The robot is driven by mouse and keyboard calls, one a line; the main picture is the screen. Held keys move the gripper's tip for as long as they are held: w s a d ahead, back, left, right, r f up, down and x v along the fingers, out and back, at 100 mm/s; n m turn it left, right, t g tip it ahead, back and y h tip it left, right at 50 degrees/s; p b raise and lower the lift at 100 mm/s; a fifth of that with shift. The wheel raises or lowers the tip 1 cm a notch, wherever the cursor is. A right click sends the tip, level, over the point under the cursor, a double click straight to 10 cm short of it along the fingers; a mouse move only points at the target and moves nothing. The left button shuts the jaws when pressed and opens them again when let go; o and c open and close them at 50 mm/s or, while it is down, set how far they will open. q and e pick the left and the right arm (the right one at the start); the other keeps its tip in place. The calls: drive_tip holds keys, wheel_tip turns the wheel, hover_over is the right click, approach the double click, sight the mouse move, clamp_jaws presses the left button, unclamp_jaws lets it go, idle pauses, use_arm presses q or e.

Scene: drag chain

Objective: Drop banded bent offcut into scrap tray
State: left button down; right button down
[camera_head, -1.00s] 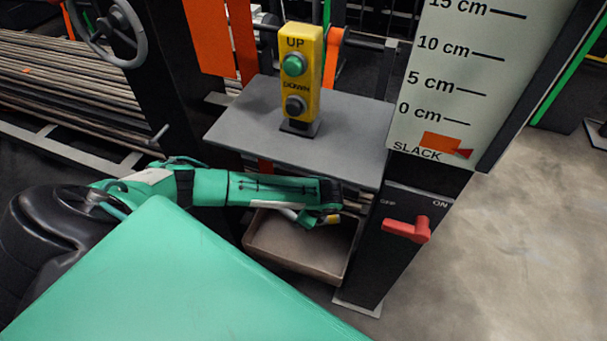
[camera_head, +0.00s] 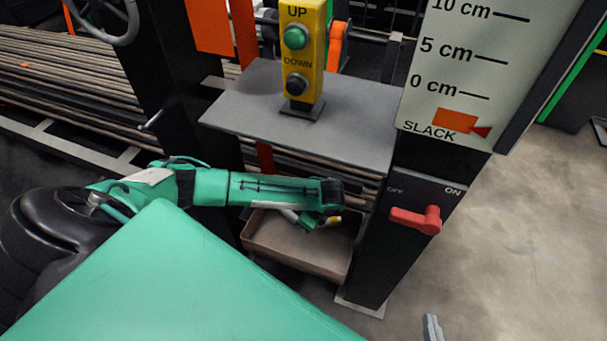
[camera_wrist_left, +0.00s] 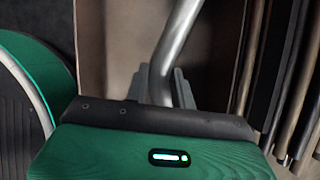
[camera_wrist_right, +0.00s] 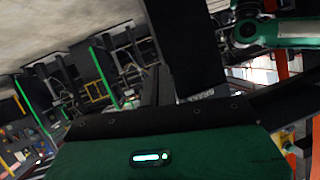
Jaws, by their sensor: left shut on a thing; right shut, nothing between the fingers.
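The scrap tray (camera_head: 292,263) is a brown, shallow open box under the grey shelf. Its brown surface (camera_wrist_left: 105,45) also fills much of the left wrist view. My left gripper (camera_wrist_left: 166,88) is shut on a bent grey metal offcut (camera_wrist_left: 178,40), whose bend sits just beyond the fingers. In the head view my left arm reaches over the tray, largely hiding the gripper. A small yellow patch (camera_head: 332,221) shows near its end; I cannot tell whether it is the offcut's band. My right gripper (camera_head: 432,326) is shut and empty at the bottom edge.
A grey shelf (camera_head: 345,125) with a yellow UP/DOWN button box (camera_head: 301,60) stands above the tray. A dark post with a red switch handle (camera_head: 417,218) is right of the tray. Long bars (camera_head: 70,80) lie at left. Open floor lies at right.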

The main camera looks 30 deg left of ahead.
use_arm(q)
drive_tip(key=shift+f, duration=0.3)
use_arm(e)
drive_tip(key=shift+a+r+t+y, duration=0.2)
drive_tip(key=shift+a+t+y, duration=0.2)
drive_tip(key=shift+a+t, duration=0.15)
use_arm(q)
drive_tip(key=c, duration=1.1)
unclamp_jaws()
drive_tip(key=shift+d+r, duration=0.2)
drive_tip(key=shift+r, duration=0.25)
drive_tip(key=p+v, duration=0.3)
drive_tip(key=v, duration=0.9)
drive_tip(key=shift+d+r, duration=0.15)
drive_tip(key=shift+r, duration=0.25)
use_arm(e)
drive_tip(key=s+d+g+h, duration=0.1)
drive_tip(key=d+g+h, duration=0.2)
drive_tip(key=d+g, duration=0.2)
drive_tip(key=shift+s+d+f, duration=0.4)
drive_tip(key=shift+d, duration=0.4)
